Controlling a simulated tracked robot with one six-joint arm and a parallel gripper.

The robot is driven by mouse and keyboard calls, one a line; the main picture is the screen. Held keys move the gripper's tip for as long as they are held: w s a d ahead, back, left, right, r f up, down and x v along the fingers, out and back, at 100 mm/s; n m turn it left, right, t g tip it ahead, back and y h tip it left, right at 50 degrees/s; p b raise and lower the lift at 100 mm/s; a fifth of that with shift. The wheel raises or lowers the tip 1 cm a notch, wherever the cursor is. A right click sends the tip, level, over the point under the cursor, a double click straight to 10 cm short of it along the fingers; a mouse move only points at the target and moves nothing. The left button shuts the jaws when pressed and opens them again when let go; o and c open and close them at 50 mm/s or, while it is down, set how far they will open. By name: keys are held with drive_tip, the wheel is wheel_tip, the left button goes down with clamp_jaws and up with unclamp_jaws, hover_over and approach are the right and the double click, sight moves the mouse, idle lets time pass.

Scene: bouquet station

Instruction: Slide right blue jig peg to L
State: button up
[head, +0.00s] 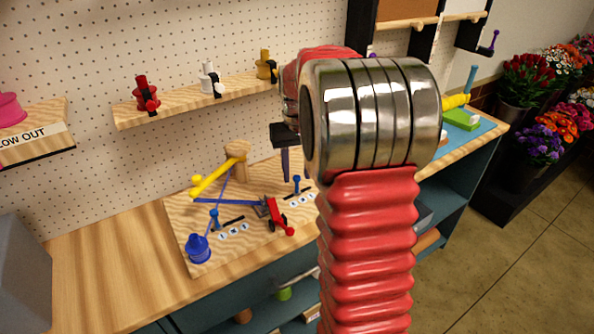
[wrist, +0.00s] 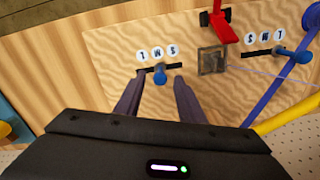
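The right blue jig peg (head: 296,184) stands in its black slot on the plywood jig board (head: 250,250). In the wrist view this peg (wrist: 160,76) is near the middle of its slot, by the M of the L, M and S labels (wrist: 157,53). My gripper (head: 291,180) is over it, fingers pointing down. In the wrist view my gripper (wrist: 158,80) is open, with one finger on each side of the peg and gaps showing. Whether the fingertips reach down beside the peg is unclear. The left blue peg (head: 213,217) stands in the other slot.
A red lever clamp (head: 277,215) sits between the slots. My arm hides the board's right end.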

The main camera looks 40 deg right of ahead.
drive_tip(key=shift+c, duration=0.6)
clamp_jaws()
